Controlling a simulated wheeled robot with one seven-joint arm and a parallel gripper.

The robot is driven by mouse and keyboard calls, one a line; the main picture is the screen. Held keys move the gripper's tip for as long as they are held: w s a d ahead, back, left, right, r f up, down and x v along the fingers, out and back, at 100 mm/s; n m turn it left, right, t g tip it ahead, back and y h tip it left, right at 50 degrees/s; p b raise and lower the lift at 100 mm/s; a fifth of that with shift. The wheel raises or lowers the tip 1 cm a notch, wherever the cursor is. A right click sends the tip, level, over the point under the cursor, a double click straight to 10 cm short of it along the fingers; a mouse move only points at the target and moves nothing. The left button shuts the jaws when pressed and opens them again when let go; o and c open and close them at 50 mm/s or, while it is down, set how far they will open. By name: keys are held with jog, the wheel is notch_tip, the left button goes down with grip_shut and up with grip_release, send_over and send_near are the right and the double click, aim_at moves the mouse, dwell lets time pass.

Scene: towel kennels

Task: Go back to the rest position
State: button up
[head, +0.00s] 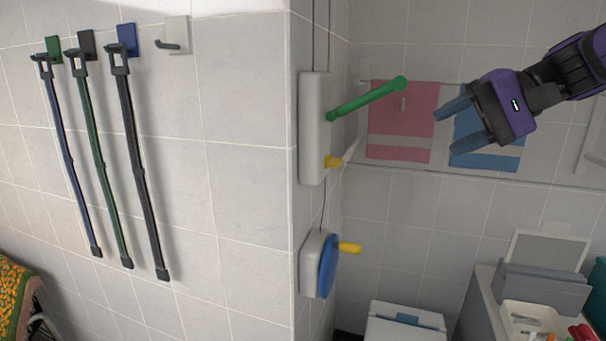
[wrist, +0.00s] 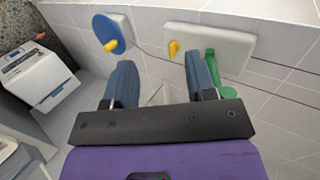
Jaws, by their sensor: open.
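My gripper (head: 452,127) is at the upper right of the head view, open and empty. Its two blue-grey fingers point left, toward a white wall panel (head: 313,150) with a green lever (head: 368,98) and a yellow knob (head: 333,161). In the wrist view my gripper (wrist: 162,88) shows its fingers spread apart with nothing between them. The panel (wrist: 210,48) and the green lever (wrist: 213,70) are beyond the right finger there. The fingers look apart from the lever in the head view. The rest position is not marked in either view.
A blue disc with a yellow handle (head: 350,248) is on the wall below the panel. Pink (head: 402,118) and blue (head: 487,138) towels hang behind my gripper. Several leads hang from hooks at left. A white bin (head: 403,325) and a counter with a tray (head: 530,318) stand below.

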jog(key=s+d+f+n+t+h, duration=0.1)
jog(key=s+d+f+h, duration=0.3)
jog(key=s, duration=0.4)
jog(key=s+d+f+n+t+h, duration=0.1)
jog(key=s+d+f+h, duration=0.3)
jog(key=s+f+h, duration=0.2)
jog(key=s+h, duration=0.1)
jog(key=s, duration=0.1)
jog(key=shift+s+n, duration=0.3)
jog(key=shift+n, duration=0.1)
jog(key=shift+c, duration=0.2)
